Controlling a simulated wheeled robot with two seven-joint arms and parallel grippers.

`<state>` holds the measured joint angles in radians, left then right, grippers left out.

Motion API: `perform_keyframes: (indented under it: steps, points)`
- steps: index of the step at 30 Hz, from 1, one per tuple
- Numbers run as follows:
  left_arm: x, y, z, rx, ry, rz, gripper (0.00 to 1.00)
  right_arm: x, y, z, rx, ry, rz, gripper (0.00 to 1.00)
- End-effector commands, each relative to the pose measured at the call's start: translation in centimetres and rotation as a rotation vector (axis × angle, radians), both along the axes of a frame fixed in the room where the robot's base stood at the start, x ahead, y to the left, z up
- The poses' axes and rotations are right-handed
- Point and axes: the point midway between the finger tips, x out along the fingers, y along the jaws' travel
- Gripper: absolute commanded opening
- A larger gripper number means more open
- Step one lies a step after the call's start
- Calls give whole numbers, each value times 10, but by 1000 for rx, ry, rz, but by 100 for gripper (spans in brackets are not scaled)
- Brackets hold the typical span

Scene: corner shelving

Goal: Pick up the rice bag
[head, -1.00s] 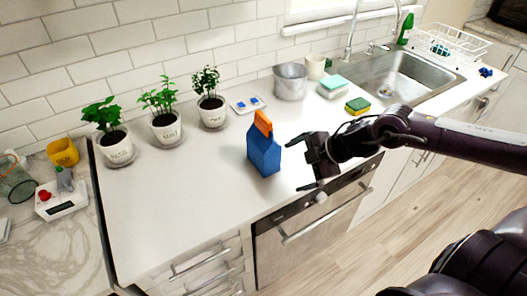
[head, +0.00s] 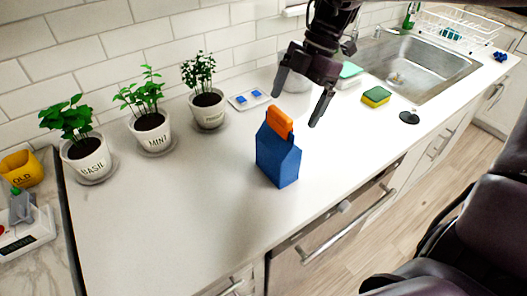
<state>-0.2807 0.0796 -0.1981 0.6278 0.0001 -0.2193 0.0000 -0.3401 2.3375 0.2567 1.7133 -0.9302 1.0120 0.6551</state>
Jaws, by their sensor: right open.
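The rice bag is a blue bag (head: 278,160) with an orange clip (head: 279,122) along its top. It stands upright on the white counter (head: 190,205) in the middle of the head view. My right gripper (head: 296,97) reaches down from the top of the view. Its two fingers are spread wide, above and around the level of the bag's clip in the picture, and hold nothing. Whether the fingers touch the bag cannot be told, but a gap shows. My left gripper is not in view.
Potted plants labelled basil (head: 87,160) and mint (head: 150,133), plus a third pot (head: 208,110), line the wall. A tray with blue pieces (head: 250,99) lies behind the bag. A sponge (head: 376,96) and the sink (head: 410,65) are at right. The counter left of the bag is clear.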

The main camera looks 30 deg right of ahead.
Motion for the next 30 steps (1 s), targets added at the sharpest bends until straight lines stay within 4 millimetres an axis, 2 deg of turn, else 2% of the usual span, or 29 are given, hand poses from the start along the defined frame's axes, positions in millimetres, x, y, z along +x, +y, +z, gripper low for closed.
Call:
perform_keyframes:
  steps: [1, 5, 10, 14, 18, 22, 27, 30]
  points:
    - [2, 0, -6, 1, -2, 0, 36, 0, 1, -2, -4, 7, -1, 100]
    - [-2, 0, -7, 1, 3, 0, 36, -1, 5, -3, -6, 20, -2, 100]
    - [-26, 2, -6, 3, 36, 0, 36, -3, 13, -18, -3, 22, -2, 100]
    - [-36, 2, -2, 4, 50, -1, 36, -3, 21, -30, -3, 22, -2, 100]
    - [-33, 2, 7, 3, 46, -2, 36, -3, 35, -47, -3, 24, -1, 100]
    - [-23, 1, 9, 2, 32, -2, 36, -3, 40, -63, -4, 21, -2, 100]
    - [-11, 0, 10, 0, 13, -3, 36, -3, 41, -68, -3, 17, -3, 100]
    - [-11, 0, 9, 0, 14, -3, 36, -3, 41, -68, -4, 17, -3, 100]
